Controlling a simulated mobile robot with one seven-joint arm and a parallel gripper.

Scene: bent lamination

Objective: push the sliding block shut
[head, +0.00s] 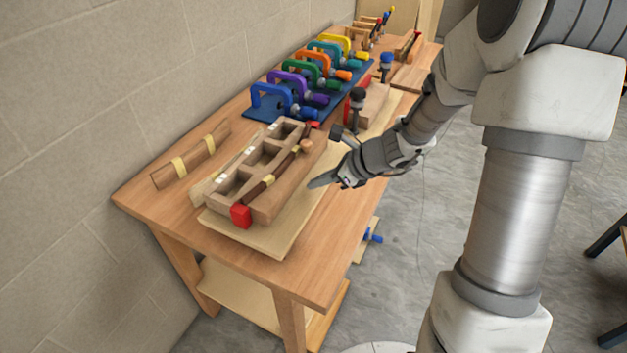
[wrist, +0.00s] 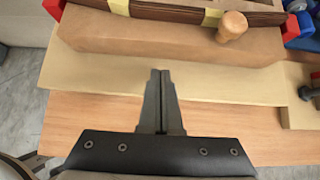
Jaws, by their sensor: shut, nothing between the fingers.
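The sliding block (head: 289,184) is a long brown wooden piece with a round wooden knob (head: 306,146) on it. It lies on a pale base board (head: 272,240), along the front of a wooden form with square pockets (head: 262,152). In the wrist view the block (wrist: 150,38) spans the top of the picture, with the knob (wrist: 232,26) right of centre. My gripper (wrist: 160,74) is shut and empty, its tips over the base board, a little short of the block's front face.
A red clamp pad (head: 240,216) sits at the near end of the block. A taped strip bundle (head: 190,160) lies at the left. Several coloured clamps (head: 285,98) stand behind on a blue mat. The bench's front strip (head: 318,270) is clear.

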